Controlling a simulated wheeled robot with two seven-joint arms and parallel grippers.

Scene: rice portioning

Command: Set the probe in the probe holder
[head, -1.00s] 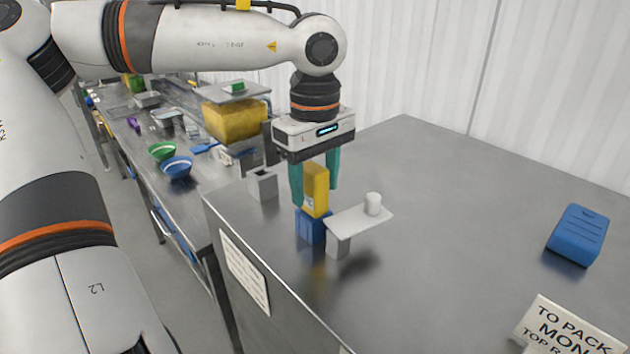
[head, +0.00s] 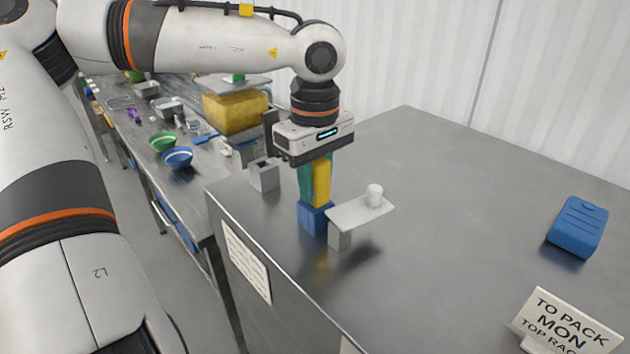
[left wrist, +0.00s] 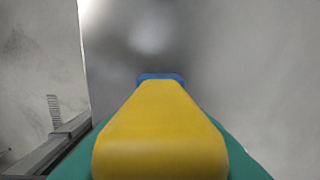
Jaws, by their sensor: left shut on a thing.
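A yellow upright piece, which looks like the probe (head: 321,183), stands with its lower end at a blue block (head: 316,218) on the steel top. My left gripper (head: 313,178) points down and is shut on the yellow piece, with teal fingers at its sides. In the left wrist view the yellow piece (left wrist: 160,130) fills the lower middle, with the blue block (left wrist: 161,76) just beyond its far end. A small grey box (head: 264,176) with a dark opening stands left of it; I cannot tell whether this or the blue block is the probe holder. My right gripper is out of view.
A grey stand with a thin plate (head: 347,214) and a small white cylinder (head: 374,195) is close on the right. The middle steel top is clear.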

